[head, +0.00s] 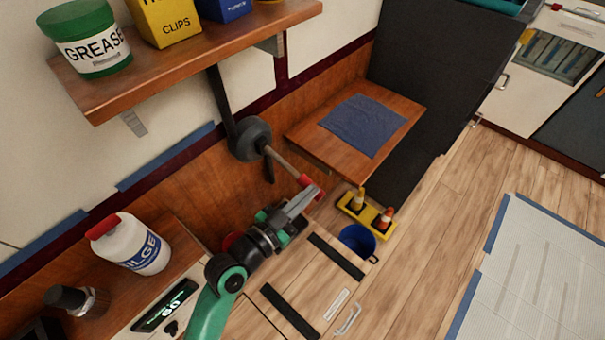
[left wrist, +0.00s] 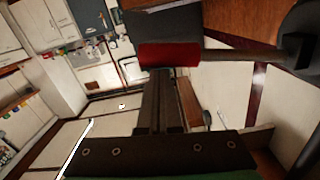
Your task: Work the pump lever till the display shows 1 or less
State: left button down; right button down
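The pump lever is a rod (head: 287,165) running from a dark round pivot (head: 251,139) on the wooden wall panel down to a red grip (head: 306,181). My left gripper (head: 308,196) lies across the red grip. Its two fingers look close together, and red shows on both sides of them. In the left wrist view the red grip (left wrist: 168,55) crosses at the fingertips (left wrist: 162,78) and hides their ends. I cannot tell whether they press on it or merely lie against it. The display (head: 168,305) at lower left seems to read 60. My right gripper is not in view.
A white bilge bottle (head: 131,243) and a dark-capped container (head: 76,299) stand left of my arm. A shelf (head: 190,58) with a grease tub (head: 86,38) hangs above. A wooden ledge (head: 300,138), yellow tray (head: 352,209) and blue cup (head: 356,240) lie right of the grip.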

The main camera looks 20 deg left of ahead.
pick_arm(q)
jog(key=shift+f, duration=0.45)
notch_tip(320, 180, up, 5)
jog(key=p, duration=0.5)
jog(key=b+v, duration=0.2)
jog(key=v, duration=0.8)
jog(key=shift+s+d+f, duration=0.2)
jog(key=shift+s+d, duration=0.05)
jog(key=shift+s, duration=0.25)
